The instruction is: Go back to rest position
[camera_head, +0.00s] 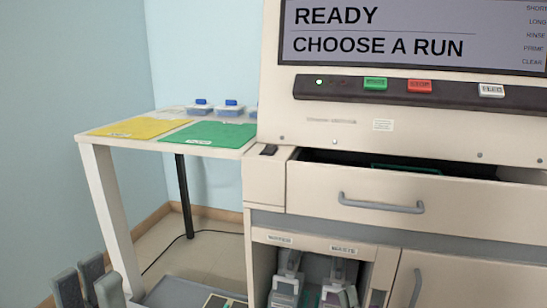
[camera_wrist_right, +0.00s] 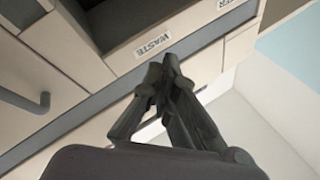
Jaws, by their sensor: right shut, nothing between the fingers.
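My left gripper (camera_head: 88,284) is at the bottom left of the head view. Its grey fingertips point up and stand apart, with nothing seen between them. My right gripper (camera_wrist_right: 166,78) shows in the right wrist view, its dark fingers together at the tips and empty. It is in front of a cream cabinet front with a label reading WASTE (camera_wrist_right: 152,45). The right gripper does not show in the head view.
The staining machine (camera_head: 330,125) reads READY, CHOOSE A RUN. Its drawer (camera_head: 340,188) is partly open, with something green inside. Bottles (camera_head: 286,285) stand in the cabinet below. A white side table (camera_head: 88,138) bears yellow and green mats and several blue-lidded boxes.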

